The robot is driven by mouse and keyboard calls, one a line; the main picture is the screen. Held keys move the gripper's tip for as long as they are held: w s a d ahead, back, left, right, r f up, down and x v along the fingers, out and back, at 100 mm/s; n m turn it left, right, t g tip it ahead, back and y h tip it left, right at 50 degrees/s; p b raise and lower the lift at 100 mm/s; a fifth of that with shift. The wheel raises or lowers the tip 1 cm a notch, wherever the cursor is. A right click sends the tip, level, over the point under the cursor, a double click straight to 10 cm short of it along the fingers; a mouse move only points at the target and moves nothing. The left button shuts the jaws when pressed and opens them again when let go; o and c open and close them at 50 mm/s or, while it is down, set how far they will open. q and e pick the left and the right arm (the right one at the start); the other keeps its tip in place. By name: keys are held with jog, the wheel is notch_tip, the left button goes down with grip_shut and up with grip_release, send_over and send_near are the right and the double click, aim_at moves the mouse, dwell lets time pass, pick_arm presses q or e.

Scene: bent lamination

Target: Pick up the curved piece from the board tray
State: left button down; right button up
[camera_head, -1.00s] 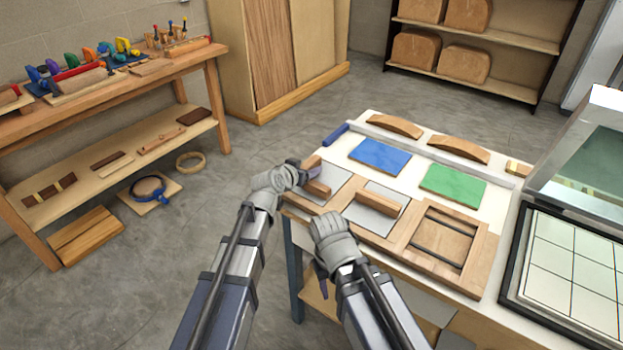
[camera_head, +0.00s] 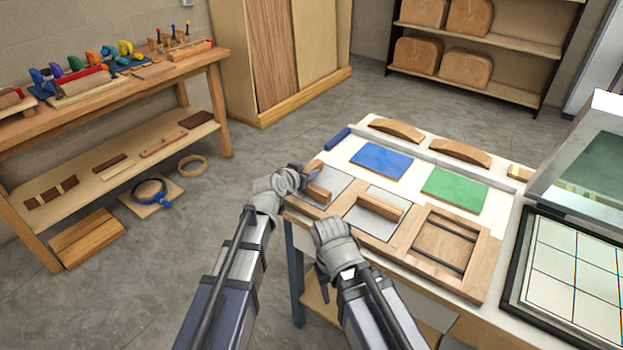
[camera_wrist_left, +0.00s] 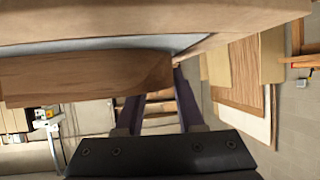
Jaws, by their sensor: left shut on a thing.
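The wooden board tray (camera_head: 404,232) lies along the near edge of the table. Its left and middle sections hold grey plates with brown wooden pieces. My left gripper (camera_head: 304,176) is at the tray's left end, shut on the curved piece (camera_head: 319,193) there. In the left wrist view the curved piece (camera_wrist_left: 85,78) runs close under the pale tray edge, its end by the dark fingers (camera_wrist_left: 158,100). The finger contact is partly hidden. A second brown piece (camera_head: 381,207) lies in the middle section. My right gripper (camera_head: 323,284) hangs before the table; its fingertips are mostly hidden.
Behind the tray lie a blue sheet (camera_head: 381,158) and a green sheet (camera_head: 453,190). Two arched wooden pieces (camera_head: 396,130) (camera_head: 459,152) stand behind a grey rail. A gridded panel (camera_head: 575,275) is at right. Open floor lies left of the table.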

pick_arm(q)
jog(key=shift+r, duration=0.15)
notch_tip(320, 180, up, 10)
jog(key=p, duration=1)
